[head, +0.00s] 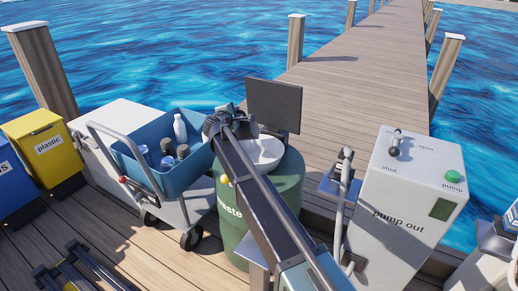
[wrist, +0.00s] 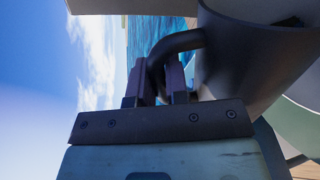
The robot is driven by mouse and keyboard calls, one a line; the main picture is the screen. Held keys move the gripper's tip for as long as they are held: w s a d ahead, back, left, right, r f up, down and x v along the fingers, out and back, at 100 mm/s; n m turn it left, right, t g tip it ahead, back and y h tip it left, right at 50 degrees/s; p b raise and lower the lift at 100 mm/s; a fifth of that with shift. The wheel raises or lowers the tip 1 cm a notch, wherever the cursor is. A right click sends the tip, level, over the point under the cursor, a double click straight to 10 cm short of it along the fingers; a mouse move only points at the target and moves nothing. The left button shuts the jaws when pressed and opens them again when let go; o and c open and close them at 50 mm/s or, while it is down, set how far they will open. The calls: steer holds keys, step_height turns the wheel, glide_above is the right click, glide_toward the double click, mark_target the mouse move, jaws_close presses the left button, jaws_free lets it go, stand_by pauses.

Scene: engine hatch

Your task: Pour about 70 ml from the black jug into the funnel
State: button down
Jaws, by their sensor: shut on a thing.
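The black jug (wrist: 245,60) fills the right of the wrist view, its dark curved wall close to the camera. My gripper (wrist: 165,85) is shut on the jug's looped handle (wrist: 185,40). In the head view my gripper (head: 222,118) is over the near left side of the green waste barrel (head: 288,185). The white funnel (head: 265,153) sits on top of the barrel, partly hidden by my arm. In the head view the jug is mostly hidden by my gripper and arm. The jug's contents, any stream and its exact tilt cannot be made out.
A dark upright panel (head: 274,105) stands behind the funnel. A cart with a blue bin (head: 190,165) of bottles is close on the left. A white pump-out cabinet (head: 410,190) stands right, with a hose post (head: 342,190) before it. Yellow plastic bin (head: 45,145) is far left.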

mark_target(244, 116)
steer(key=shift+s+d, duration=0.1)
steer(key=shift+d, duration=0.15)
steer(key=shift+s+d+f+m, duration=0.1)
steer(key=shift+d+m, duration=0.45)
steer(key=shift+m, duration=0.05)
steer(key=shift+s+d+f+m+y, duration=0.15)
steer(key=shift+d+m+y, duration=0.1)
steer(key=shift+d+m, duration=0.3)
steer(key=shift+s+d+f+m+y, duration=0.1)
steer(key=shift+d+m+y, duration=0.2)
steer(key=shift+d, duration=0.3)
stand_by(1.3)
steer(key=a, duration=0.1)
steer(key=a+n, duration=0.1)
steer(key=w+a+r+n+h, duration=0.1)
steer(key=a, duration=0.1)
steer(key=shift+n, duration=0.25)
steer(key=shift+s+f, duration=0.1)
steer(key=shift+f, duration=0.05)
steer(key=shift+d, duration=0.2)
steer(key=shift+a, duration=0.1)
